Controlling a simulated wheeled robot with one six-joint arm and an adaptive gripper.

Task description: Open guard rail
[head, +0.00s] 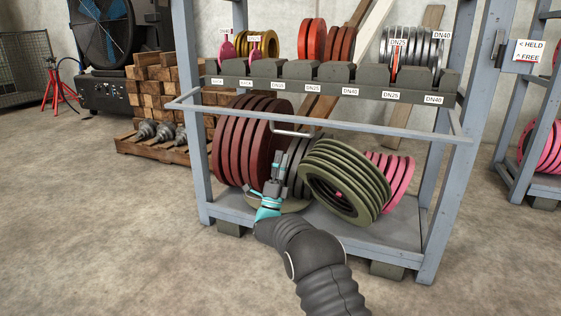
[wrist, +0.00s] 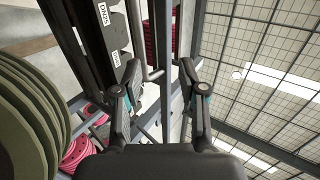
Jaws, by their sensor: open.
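The guard rail (head: 350,130) is a thin blue-grey bar across the front of the rack, below the label strip. A light U-shaped handle (head: 291,134) hangs on its middle. My gripper (head: 288,156) is in front of the rack, just below the handle in the head view, fingers pointing up. In the wrist view my gripper (wrist: 160,66) is open and empty. A grey bent bar, seemingly the handle (wrist: 154,74), shows between the fingertips. I cannot tell whether they touch it. A sign (head: 529,52) reading HELD and FREE is on the right post.
Dark red flanged discs (head: 234,148) stand behind the rail at left. Olive discs (head: 338,190) lean at the front, close right of my gripper, with pink discs (head: 402,170) behind. The rack's right post (head: 447,170) stands at right. The floor in front is clear.

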